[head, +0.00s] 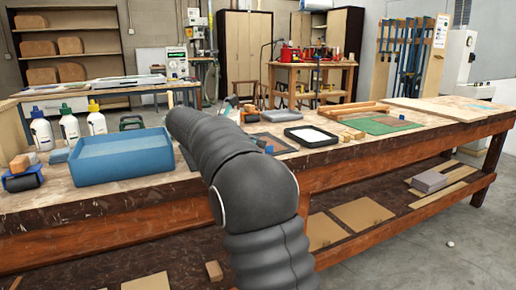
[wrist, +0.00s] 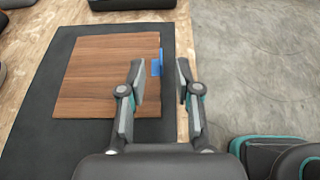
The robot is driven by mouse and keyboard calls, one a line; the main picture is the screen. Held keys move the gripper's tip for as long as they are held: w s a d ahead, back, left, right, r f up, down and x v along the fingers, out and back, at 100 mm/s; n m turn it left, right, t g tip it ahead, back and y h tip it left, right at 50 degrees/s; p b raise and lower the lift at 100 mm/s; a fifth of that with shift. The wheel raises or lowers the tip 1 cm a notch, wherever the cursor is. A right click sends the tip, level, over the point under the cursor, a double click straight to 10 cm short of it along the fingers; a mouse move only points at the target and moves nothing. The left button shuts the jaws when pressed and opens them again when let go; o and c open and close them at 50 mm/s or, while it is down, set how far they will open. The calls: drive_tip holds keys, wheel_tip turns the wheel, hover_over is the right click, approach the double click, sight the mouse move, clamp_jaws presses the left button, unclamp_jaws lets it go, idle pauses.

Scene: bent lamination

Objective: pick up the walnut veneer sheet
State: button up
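The walnut veneer sheet (wrist: 95,75) is a flat brown, wood-grained rectangle on a dark mat (wrist: 40,100) in the wrist view. A small blue tab (wrist: 156,66) sits at its right edge. My gripper (wrist: 161,68) is open over that edge. Its left finger overlaps the sheet in the picture, and its right finger is just past the mat, by the bench edge. The blue tab shows between the fingers. I cannot tell how high the fingers are. In the head view my arm hides the gripper and part of the mat area.
In the head view a blue bin (head: 118,162) and several bottles (head: 70,126) stand left on the workbench. A black-framed white tray (head: 311,136) and a green mat (head: 380,125) lie to the right. In the wrist view grey floor (wrist: 250,60) shows beyond the bench edge.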

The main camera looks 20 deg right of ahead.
drive_tip(key=shift+b+x, duration=0.3)
drive_tip(key=shift+x, duration=2.45)
drive_tip(key=shift+s+a+f, duration=0.1)
drive_tip(key=shift+f, duration=0.05)
clamp_jaws()
